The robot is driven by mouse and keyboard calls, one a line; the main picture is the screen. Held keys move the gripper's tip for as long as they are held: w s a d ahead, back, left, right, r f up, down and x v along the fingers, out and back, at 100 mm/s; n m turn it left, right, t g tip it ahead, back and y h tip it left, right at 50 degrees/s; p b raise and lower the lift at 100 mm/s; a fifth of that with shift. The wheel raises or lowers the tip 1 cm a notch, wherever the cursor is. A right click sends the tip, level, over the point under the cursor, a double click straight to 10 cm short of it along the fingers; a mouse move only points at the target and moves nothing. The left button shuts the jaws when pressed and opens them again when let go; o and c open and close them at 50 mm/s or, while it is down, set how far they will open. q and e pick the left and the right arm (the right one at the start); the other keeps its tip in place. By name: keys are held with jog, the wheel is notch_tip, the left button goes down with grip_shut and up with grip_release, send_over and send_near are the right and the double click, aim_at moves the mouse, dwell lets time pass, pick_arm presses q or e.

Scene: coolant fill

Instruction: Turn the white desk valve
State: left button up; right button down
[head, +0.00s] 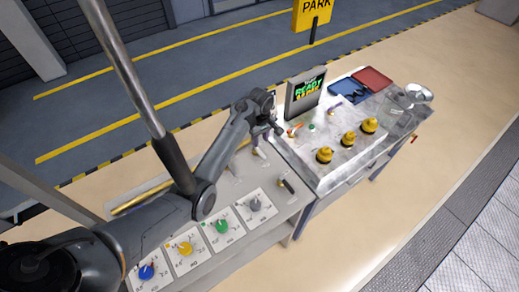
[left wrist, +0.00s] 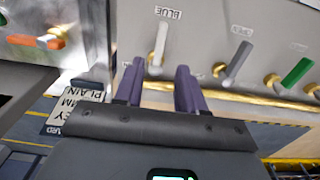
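The white desk valve (left wrist: 160,42) has a white lever on a brass fitting, below a label reading BLUE, in the left wrist view. My left gripper (left wrist: 160,67) is open, with one purple finger on each side of the lever's lower end. Most of the lever shows beyond the fingertips, and I see no finger pressing on it. In the head view my left gripper (head: 267,138) is over the back of the desk and its arm hides part of the valve area. My right gripper is not in view.
A grey lever (left wrist: 236,62) and a green lever (left wrist: 297,73) stand beside the white one. An orange lever (left wrist: 38,42) is at far left. Blue (head: 147,271), yellow (head: 185,248) and green (head: 222,226) dials line the desk front. A screen (head: 306,93) stands on the neighbouring table.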

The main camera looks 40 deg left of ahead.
aim_at(260, 151)
pick_arm(q)
notch_tip(260, 151, down, 7)
jog(key=shift+f+b, duration=0.2)
jog(key=shift+b, duration=0.25)
grip_shut()
dwell(0.3)
